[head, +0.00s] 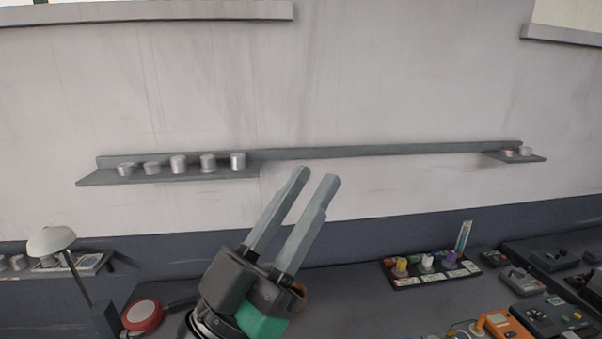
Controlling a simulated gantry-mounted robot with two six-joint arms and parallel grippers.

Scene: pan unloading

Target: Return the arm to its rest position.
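My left gripper (316,177) rises from the bottom middle of the head view, its two long grey fingers pointing up and slightly right. The fingers are apart with nothing between them, so it is open and empty. It is in front of the counter and the wall. My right gripper is not in view. A round red pan-like object (143,314) with a dark handle lies on the counter to the left of my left gripper; the gripper body hides the area to its right.
A wall shelf (105,178) holds several metal cups at left, with small ones at its right end. A lamp (51,241) stands at lower left. A tray of coloured items (399,280) and several devices, one orange (505,327), occupy the counter's right. Bare counter (350,300) shows between.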

